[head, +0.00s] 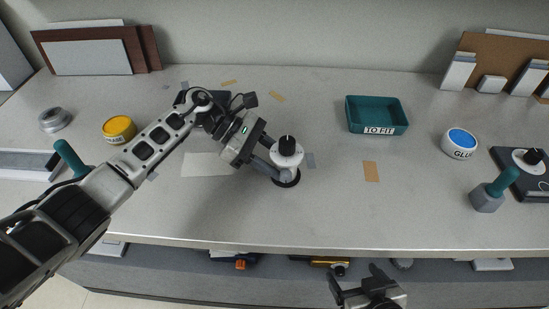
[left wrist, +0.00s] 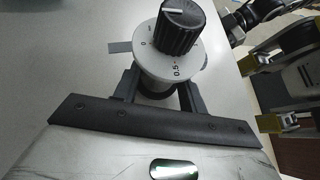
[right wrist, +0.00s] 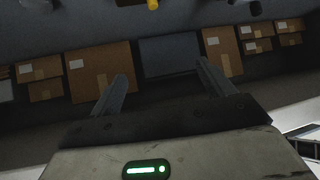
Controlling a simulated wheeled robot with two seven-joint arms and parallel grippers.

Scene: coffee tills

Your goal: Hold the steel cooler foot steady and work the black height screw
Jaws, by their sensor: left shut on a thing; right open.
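The steel cooler foot (head: 287,176) stands upright on the bench on a dark round base. It carries a white collar with a printed scale and the black height screw (head: 287,145) on top. In the left wrist view the screw (left wrist: 179,27) has a white pointer line, and 0 and 0.5 show on the collar (left wrist: 172,66). My left gripper (head: 277,168) reaches in from the left and is shut on the foot's body below the collar. My right gripper (head: 357,284) is open and empty, low in front of the bench edge, away from the foot.
A teal TO FIT tray (head: 377,130), a GLUE tub (head: 459,144) and a teal-handled tool (head: 489,195) are to the right. A similar white dial (head: 529,157) sits on a dark plate at far right. A yellow tub (head: 119,129) is left. Cardboard boxes (right wrist: 101,71) show below.

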